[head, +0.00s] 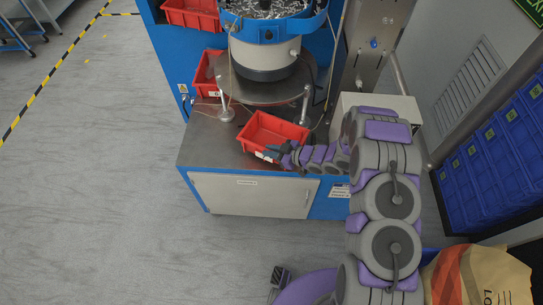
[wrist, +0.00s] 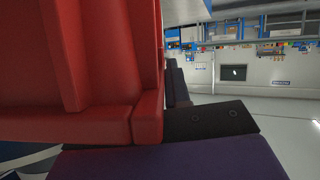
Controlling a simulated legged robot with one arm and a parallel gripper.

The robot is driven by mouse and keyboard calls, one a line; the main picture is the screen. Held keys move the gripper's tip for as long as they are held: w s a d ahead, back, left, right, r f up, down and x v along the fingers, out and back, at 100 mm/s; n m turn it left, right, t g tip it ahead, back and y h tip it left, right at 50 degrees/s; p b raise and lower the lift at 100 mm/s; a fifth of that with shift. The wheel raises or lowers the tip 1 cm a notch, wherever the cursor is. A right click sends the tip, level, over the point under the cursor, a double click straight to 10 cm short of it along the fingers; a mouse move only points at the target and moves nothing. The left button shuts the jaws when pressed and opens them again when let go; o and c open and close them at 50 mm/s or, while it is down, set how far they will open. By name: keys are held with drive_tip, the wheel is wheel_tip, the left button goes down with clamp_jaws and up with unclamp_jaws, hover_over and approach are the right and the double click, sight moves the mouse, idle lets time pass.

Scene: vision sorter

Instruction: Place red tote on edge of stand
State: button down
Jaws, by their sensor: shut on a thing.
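The red tote (head: 271,132) is on or just above the front part of the grey metal stand top (head: 205,140), near its front edge. I cannot tell if its base touches the surface. My gripper (head: 275,153) is at the tote's front lower side, shut on its rim or wall. In the wrist view, the red tote (wrist: 75,70) fills the left side, with my dark gripper finger (wrist: 210,120) against its edge. The tote's underside is hidden.
A bowl feeder (head: 265,55) stands on a round plate behind the tote. Other red totes sit behind it, one on the left (head: 205,75) and one higher up (head: 190,14). A beige box (head: 385,102) is at the right. Stacked blue bins (head: 490,165) line the far right. Open floor lies left.

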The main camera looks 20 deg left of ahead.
sight(261, 154)
wheel_tip(261, 154, down, 3)
drive_tip(key=shift+d+f+b, duration=0.1)
drive_tip(key=shift+d+b, duration=0.05)
drive_tip(key=shift+b, duration=0.3)
drive_tip(key=shift+d, duration=0.25)
drive_tip(key=c, duration=1.5)
unclamp_jaws()
drive_tip(key=shift+c, duration=0.2)
drive_tip(key=o, duration=0.5)
drive_tip(key=shift+a+f, duration=0.1)
drive_tip(key=shift+a, duration=0.25)
drive_tip(key=shift+c, duration=0.2)
drive_tip(key=shift+d, duration=0.1)
drive_tip(key=p+v, duration=0.2)
drive_tip(key=v, duration=1)
drive_tip(key=shift+d, duration=0.1)
